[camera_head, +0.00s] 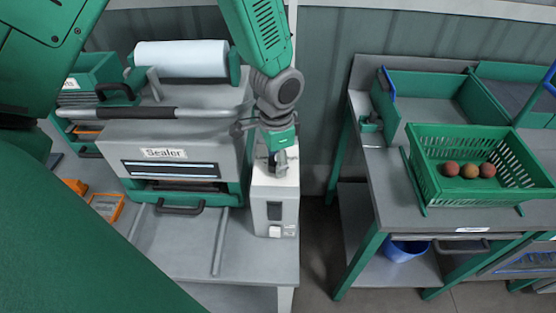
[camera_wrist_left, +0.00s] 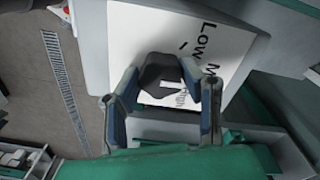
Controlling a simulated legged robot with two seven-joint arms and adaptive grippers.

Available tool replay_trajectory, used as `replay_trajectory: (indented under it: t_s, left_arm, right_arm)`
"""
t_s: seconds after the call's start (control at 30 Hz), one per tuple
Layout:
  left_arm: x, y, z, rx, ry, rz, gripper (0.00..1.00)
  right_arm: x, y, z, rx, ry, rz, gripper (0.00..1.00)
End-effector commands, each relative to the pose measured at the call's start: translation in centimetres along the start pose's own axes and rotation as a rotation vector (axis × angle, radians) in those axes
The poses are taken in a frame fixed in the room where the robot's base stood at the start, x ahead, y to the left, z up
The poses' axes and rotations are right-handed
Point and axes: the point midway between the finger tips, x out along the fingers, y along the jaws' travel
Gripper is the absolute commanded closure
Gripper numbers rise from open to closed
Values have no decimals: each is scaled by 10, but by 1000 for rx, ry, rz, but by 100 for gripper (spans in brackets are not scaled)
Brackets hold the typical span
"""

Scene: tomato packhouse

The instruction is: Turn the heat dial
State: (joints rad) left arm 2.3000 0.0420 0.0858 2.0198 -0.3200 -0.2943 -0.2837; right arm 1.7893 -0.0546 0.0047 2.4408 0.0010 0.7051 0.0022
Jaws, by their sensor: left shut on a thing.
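The heat dial (camera_wrist_left: 160,80) is a dark knob on a white label with the words "Low" and part of another word, seen in the left wrist view. It sits on top of the white control box (camera_head: 275,193) at the right side of the sealer (camera_head: 165,150). My left gripper (camera_head: 281,160) points down at the top of this box. In the left wrist view my left gripper (camera_wrist_left: 163,100) has its two fingers on either side of the dial, shut on it. A pale mark shows on the dial. In the head view the gripper hides most of the dial.
A roll of film (camera_head: 182,59) lies behind the sealer's long handle (camera_head: 160,113). Orange-framed items (camera_head: 106,207) lie at the left. Across a gap, a second bench (camera_head: 385,187) holds a green crate (camera_head: 430,190) with several tomatoes (camera_head: 470,170). A blue bucket (camera_head: 402,250) stands below.

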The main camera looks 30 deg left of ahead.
Motion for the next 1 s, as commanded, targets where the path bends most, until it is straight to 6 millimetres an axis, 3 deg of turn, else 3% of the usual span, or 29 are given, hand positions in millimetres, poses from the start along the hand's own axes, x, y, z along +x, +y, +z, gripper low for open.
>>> replay_trajectory:
  t_s: [0.47, 0.5, 0.53, 1.0]
  left_arm:
    - [-1, -1, 0, 12, 0, -2, 94]
    - [-1, -1, 0, 11, 0, -2, 55]
    - [-1, -1, 0, 11, 0, -2, 45]
    - [0, -1, 0, 5, 0, -1, 45]
  right_arm:
    - [0, 0, 0, 0, 0, 0, 60]
    - [0, 0, 0, 0, 0, 0, 60]
    - [0, 0, 0, 0, 0, 0, 60]
    - [-1, 0, 3, 0, 2, 0, 60]
